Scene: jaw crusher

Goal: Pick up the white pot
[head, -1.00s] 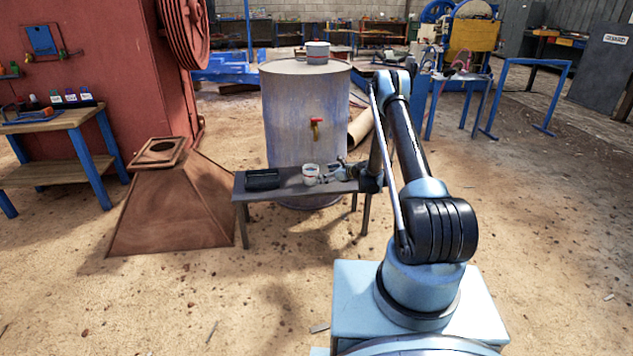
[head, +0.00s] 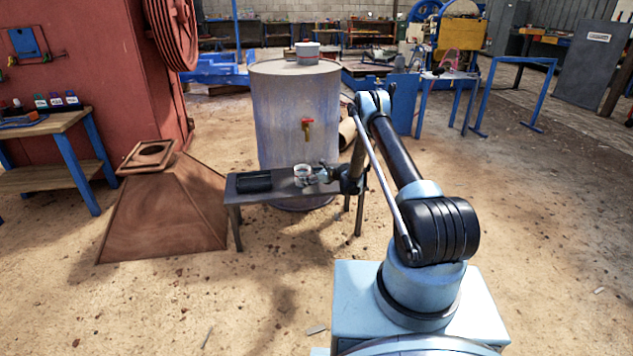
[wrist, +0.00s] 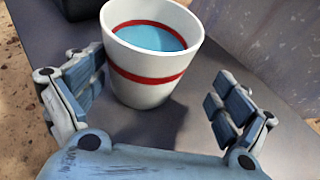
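The white pot (wrist: 150,85) has a red band and a blue inside, and stands upright on a small grey bench. My gripper (wrist: 160,95) is open, with one finger on each side of the near part of the pot. The left finger is close to the pot's left side; I cannot tell if it touches. The right finger stands clear of the pot with a gap. In the head view my gripper (head: 318,178) is at the pot's right side.
A black tray (head: 254,181) lies on the bench left of the pot. A large grey drum (head: 290,110) with a red-handled tap stands right behind the bench, with another pot (head: 307,53) on top. A rusty hopper (head: 165,210) stands at the left.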

